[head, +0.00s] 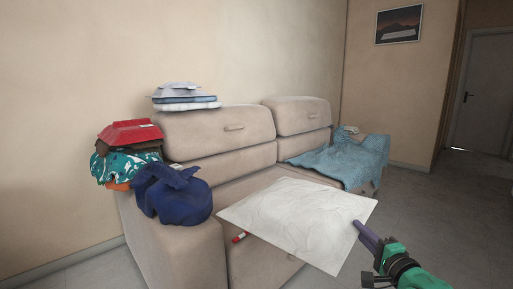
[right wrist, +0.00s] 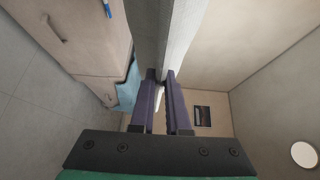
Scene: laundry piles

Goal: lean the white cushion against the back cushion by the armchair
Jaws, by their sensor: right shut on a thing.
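The white cushion (head: 292,215) is thin and squarish, with faint lines on its face. It is tilted in front of the sofa seat, and its lower right corner is in my right gripper (head: 362,228). In the right wrist view the two purple fingers (right wrist: 162,76) are shut on the edge of the cushion (right wrist: 178,30). The beige sofa has a left back cushion (head: 220,131) and a right back cushion (head: 298,116), both behind the white cushion. The white cushion hides part of the seat, and I cannot tell whether it touches it. My left gripper is not in view.
A dark blue cloth bundle (head: 172,195) lies on the left armrest (head: 175,250). A red folded item (head: 130,132) tops a pile beside it. Folded clothes (head: 182,97) rest on the left back cushion. A blue blanket (head: 335,160) covers the right end. Floor at right is clear.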

